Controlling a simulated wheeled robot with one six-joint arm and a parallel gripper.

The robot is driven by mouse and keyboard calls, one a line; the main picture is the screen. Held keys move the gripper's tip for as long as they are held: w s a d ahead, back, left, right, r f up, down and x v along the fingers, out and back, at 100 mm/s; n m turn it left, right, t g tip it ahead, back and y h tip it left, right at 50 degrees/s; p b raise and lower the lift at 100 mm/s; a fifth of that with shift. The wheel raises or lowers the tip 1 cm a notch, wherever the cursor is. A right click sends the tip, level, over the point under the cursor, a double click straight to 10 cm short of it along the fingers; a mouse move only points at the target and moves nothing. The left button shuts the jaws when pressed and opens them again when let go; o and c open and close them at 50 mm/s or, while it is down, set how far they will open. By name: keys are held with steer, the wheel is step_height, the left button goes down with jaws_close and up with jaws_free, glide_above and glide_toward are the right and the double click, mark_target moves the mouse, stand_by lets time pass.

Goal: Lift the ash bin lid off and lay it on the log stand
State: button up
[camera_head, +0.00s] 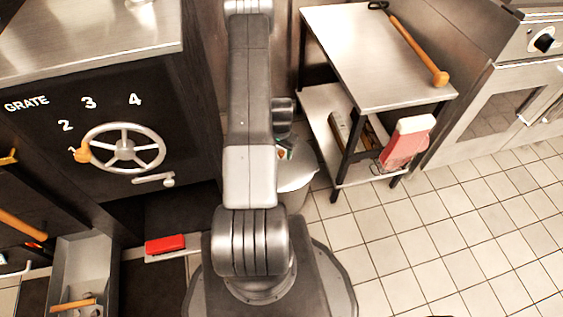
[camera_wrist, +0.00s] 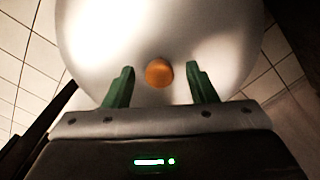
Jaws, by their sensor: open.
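The ash bin lid (camera_wrist: 218,58) is a pale, round metal disc filling most of the wrist view, with a round orange-brown knob (camera_wrist: 158,73) on it. In the head view the lid (camera_head: 296,176) shows on the bin (camera_head: 295,200), partly hidden behind my arm. My gripper (camera_wrist: 160,86) is open, with its two green fingers on either side of the knob and apart from it. In the head view only a bit of green of my gripper (camera_head: 287,148) shows. The log stand (camera_head: 375,60) is a steel-topped table with dark legs, right of the bin.
A red and white item (camera_head: 407,142) is at the stand's lower right. The stove with its handwheel (camera_head: 124,148) stands left. Tiled floor is clear at right.

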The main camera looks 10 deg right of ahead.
steer(key=shift+f, duration=0.65)
steer(key=shift+r, duration=0.1)
jaws_close()
